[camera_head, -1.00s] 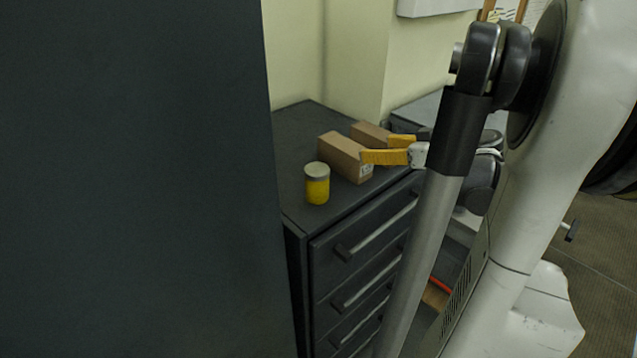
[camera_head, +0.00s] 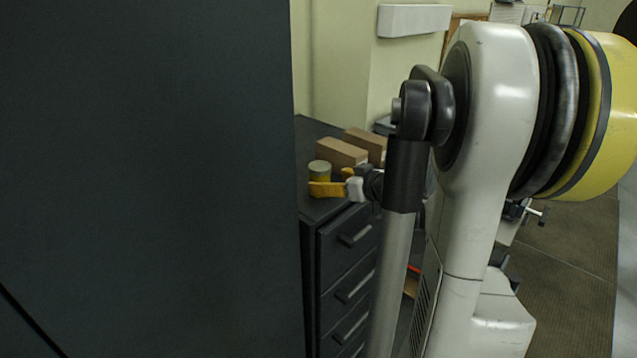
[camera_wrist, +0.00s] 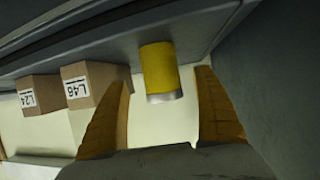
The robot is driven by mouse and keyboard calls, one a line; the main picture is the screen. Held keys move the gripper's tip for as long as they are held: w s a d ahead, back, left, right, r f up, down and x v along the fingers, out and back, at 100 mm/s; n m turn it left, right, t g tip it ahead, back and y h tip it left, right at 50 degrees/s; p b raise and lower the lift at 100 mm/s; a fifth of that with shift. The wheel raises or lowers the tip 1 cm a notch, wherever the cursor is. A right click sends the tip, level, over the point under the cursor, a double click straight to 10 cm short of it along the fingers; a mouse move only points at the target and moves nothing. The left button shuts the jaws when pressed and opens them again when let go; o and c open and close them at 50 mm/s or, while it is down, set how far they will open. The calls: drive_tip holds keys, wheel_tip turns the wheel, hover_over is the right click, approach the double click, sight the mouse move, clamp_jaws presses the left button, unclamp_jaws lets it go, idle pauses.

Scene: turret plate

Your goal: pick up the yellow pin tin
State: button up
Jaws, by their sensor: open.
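The yellow pin tin (camera_head: 319,172) stands on the dark drawer cabinet's top (camera_head: 310,130), near its front left corner. Its lower part is hidden by a yellow finger in the head view. In the wrist view the tin (camera_wrist: 160,70) shows its yellow side and grey lid, between the two fingers and beyond their tips. My gripper (camera_head: 335,182) is at the cabinet's front edge, in front of the tin. In the wrist view my gripper (camera_wrist: 164,76) is open, with a finger on each side and nothing held.
Two cardboard boxes stand beside the tin, a nearer one (camera_head: 340,152) and another (camera_head: 366,145); in the wrist view their labels read L46 (camera_wrist: 92,85) and L24 (camera_wrist: 38,95). A tall dark panel (camera_head: 150,170) fills the left of the head view.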

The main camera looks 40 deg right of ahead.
sight(320, 180)
drive_tip(key=x, duration=0.5)
drive_tip(key=shift+w+f+b, duration=0.1)
drive_tip(key=shift+f+b, duration=0.1)
drive_tip(key=shift+b, duration=0.1)
drive_tip(key=c, duration=1.5)
drive_tip(key=shift+r, duration=0.1)
